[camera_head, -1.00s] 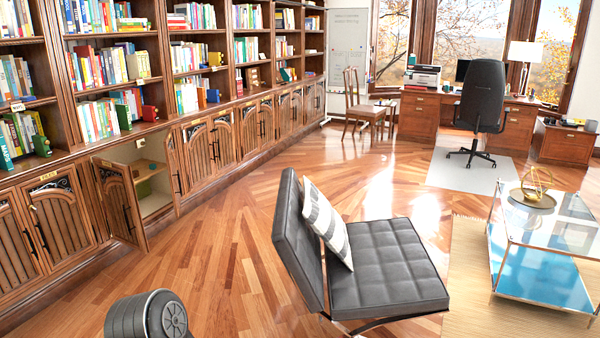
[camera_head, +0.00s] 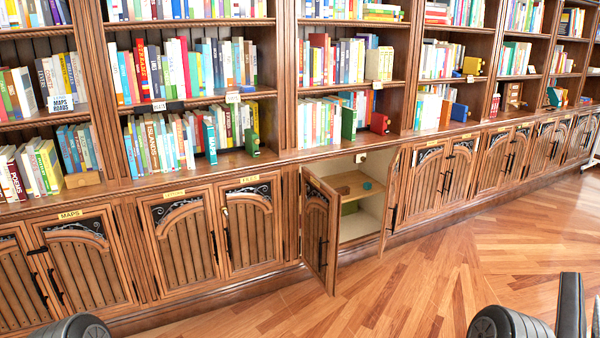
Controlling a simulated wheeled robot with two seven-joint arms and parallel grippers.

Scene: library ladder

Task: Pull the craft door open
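A wooden cabinet under the bookshelves stands open in the head view. Its left door (camera_head: 318,235) is swung out toward me, and its right door (camera_head: 389,202) is also swung out. I cannot tell which door is the craft door.
Shut doors labelled MAPS (camera_head: 80,262) are at far left; more shut cabinets run right. Books (camera_head: 190,140) fill the shelves above. The wood floor (camera_head: 430,285) before the cabinets is clear.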

